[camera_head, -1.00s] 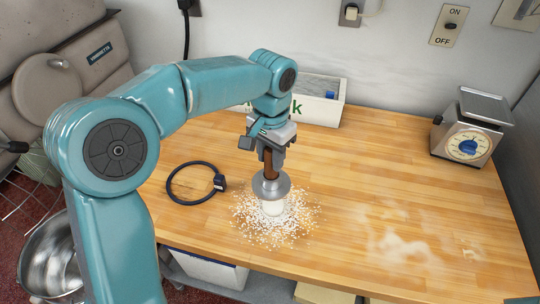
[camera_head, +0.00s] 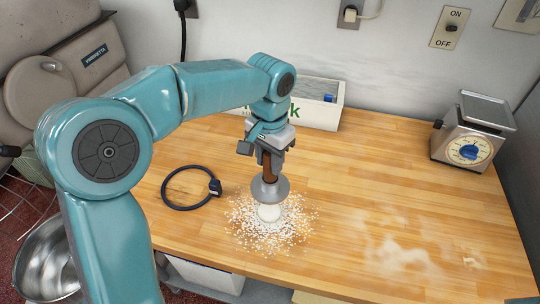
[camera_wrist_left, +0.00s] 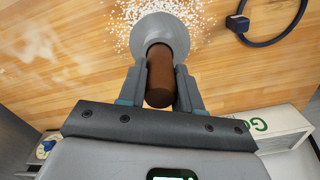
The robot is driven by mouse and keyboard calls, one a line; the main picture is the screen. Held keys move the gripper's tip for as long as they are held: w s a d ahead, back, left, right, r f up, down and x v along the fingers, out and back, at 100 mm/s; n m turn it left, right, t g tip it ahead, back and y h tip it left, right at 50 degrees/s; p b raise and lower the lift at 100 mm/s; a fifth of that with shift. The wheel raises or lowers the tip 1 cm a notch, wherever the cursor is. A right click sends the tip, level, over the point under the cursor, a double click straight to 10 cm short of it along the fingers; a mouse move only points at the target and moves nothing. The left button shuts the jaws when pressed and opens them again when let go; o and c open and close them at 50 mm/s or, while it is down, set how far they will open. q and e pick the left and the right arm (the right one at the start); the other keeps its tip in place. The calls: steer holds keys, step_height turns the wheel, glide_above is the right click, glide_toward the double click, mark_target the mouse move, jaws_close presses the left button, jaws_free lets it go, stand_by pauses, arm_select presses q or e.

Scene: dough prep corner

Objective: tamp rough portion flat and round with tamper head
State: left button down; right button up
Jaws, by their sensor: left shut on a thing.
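The tamper has a brown handle and a flared grey metal head (camera_head: 269,189). My left gripper (camera_head: 270,152) is shut on the handle and holds the tamper upright, head down. In the left wrist view the two fingers (camera_wrist_left: 160,78) close on both sides of the brown handle (camera_wrist_left: 160,92), with the grey head (camera_wrist_left: 160,30) beyond. The pale rough portion (camera_head: 268,214) sits directly under the head on scattered white flour (camera_head: 245,228). The head covers its top, and I cannot tell whether they touch. The wrist view hides the portion. My right gripper is not in view.
A dark ring with a small block (camera_head: 215,187) lies left of the flour. A white box with green lettering (camera_head: 318,119) stands behind the arm. A dial scale (camera_head: 468,150) stands at the back right. The wooden table (camera_head: 390,180) is mostly clear on the right, with pale smears.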

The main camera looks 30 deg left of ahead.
mark_target(268, 183)
arm_select(q)
step_height(268, 183, down, 6)
steer(key=b, duration=0.3)
steer(key=shift+a+r+b, duration=0.1)
steer(key=shift+r+b, duration=0.05)
steer(key=shift+b, duration=0.2)
steer(key=shift+f, duration=0.2)
steer(key=shift+s, duration=0.35)
steer(key=shift+w, duration=0.1)
steer(key=shift+f+b, duration=0.2)
steer(key=shift+b, duration=0.1)
steer(key=shift+f+b, duration=0.3)
steer(key=shift+f, duration=0.35)
steer(key=shift+f, duration=0.15)
